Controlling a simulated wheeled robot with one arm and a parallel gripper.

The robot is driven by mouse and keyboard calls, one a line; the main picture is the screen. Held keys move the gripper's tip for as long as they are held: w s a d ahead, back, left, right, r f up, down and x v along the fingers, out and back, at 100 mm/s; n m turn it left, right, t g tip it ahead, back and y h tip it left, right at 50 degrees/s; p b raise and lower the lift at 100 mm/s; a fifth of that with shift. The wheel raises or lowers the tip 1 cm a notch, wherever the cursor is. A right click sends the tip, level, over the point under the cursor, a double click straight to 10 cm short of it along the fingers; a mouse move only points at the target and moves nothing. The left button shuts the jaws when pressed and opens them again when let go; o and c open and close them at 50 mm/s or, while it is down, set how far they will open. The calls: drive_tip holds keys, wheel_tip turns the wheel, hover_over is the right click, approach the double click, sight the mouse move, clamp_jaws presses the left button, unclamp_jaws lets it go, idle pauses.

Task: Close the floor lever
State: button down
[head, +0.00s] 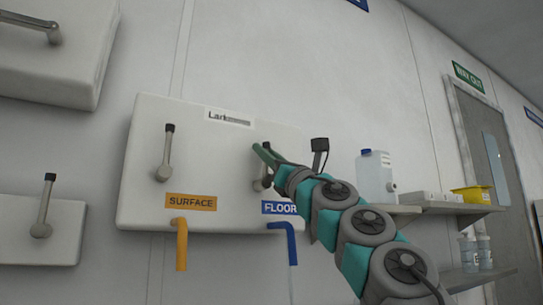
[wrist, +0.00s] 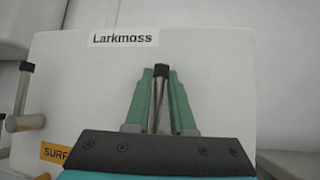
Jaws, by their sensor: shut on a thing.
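The floor lever (wrist: 160,102) is a metal handle with a black tip, upright between my green fingers in the wrist view. My gripper (head: 262,150) is shut on it, and it also shows in the wrist view (wrist: 161,84). In the head view my fingers mostly hide the lever, above the blue FLOOR label (head: 280,208). The lever's base is hidden behind my gripper in the wrist view. The white panel (head: 140,190) carries the sign Larkmoss (wrist: 124,38).
The surface lever (head: 166,155) stands upright to the left, above the orange SURFACE label (head: 191,202). An orange pipe (head: 181,245) and a blue pipe (head: 291,245) hang below the panel. A shelf (head: 455,207) with a white jug (head: 374,178) is to the right.

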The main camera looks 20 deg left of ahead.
drive_tip(key=c, duration=1.1)
unclamp_jaws()
drive_tip(key=shift+s, duration=0.15)
drive_tip(key=b+v, duration=0.7)
drive_tip(key=b, duration=0.1)
drive_tip(key=shift+d+f, duration=0.25)
drive_tip(key=shift+d, duration=0.05)
